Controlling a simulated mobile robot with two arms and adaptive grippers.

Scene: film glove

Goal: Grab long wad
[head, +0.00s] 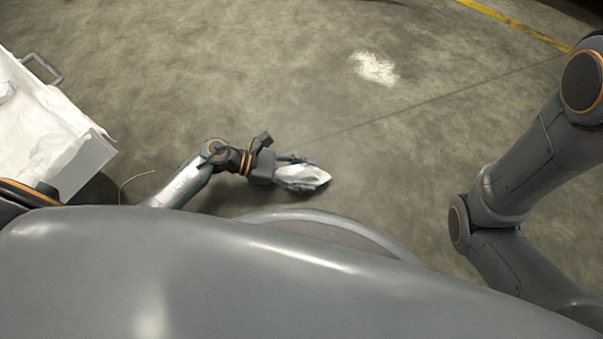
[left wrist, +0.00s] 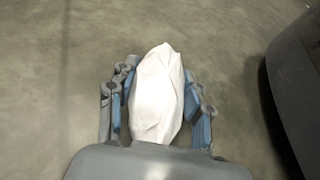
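A long white wad (head: 303,177) with a pointed far end shows at the end of my left arm in the head view. My left gripper (head: 300,168) has its fingers along both sides of it. In the left wrist view, the wad (left wrist: 157,95) fills most of the space between the blue-padded fingers of the left gripper (left wrist: 159,80), and the fingertips appear to press against its sides. Its near end reaches the palm. The lower finger is mostly hidden in the head view. My right arm is at the right, but its gripper is out of view.
A white-lined bin (head: 88,165) with a metal handle stands at the left, with pale crumpled material inside. A white patch (head: 374,68) marks the concrete floor, and a yellow line (head: 515,24) runs across the upper right. The floor between is clear.

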